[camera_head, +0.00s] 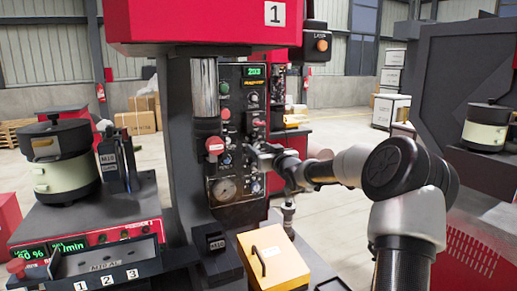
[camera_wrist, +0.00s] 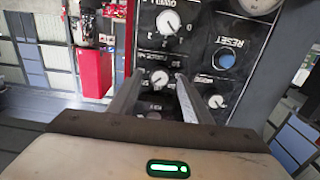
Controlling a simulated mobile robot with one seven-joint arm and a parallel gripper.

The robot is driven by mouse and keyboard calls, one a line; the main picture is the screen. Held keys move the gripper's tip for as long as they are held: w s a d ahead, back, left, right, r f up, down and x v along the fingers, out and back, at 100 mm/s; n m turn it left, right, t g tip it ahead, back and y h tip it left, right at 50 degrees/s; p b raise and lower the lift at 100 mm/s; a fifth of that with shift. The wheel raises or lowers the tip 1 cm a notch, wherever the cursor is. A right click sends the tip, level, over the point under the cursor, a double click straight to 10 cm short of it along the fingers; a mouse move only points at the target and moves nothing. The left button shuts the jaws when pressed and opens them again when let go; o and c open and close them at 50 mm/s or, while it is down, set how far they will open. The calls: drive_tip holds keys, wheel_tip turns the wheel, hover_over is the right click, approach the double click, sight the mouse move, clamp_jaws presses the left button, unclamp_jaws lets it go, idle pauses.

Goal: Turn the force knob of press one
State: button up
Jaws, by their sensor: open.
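Press one (camera_head: 210,30), red-topped and marked with a 1, stands in the middle of the head view. Its dark control panel (camera_head: 232,100) carries several buttons, knobs and a round gauge (camera_head: 225,189). My gripper (camera_head: 256,152) reaches the panel's right side from the right. In the wrist view my open gripper (camera_wrist: 158,76) has one finger on either side of a small white-dialled knob (camera_wrist: 159,78). Its label is too small to read surely, so I cannot confirm it is the force knob. Whether the fingers touch it is unclear. A larger white-dialled knob (camera_wrist: 168,22) sits above.
A blue reset button (camera_wrist: 224,59) and another small knob (camera_wrist: 216,101) lie right of the fingers. In the head view, a yellow box (camera_head: 272,255) stands below my gripper and a bowl feeder (camera_head: 66,165) at left. Open floor (camera_head: 340,140) lies behind.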

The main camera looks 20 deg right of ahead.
drive_tip(key=shift+w, duration=0.9)
drive_tip(key=shift+c, duration=0.6)
drive_tip(key=c, duration=0.9)
drive_tip(key=shift+c, duration=0.2)
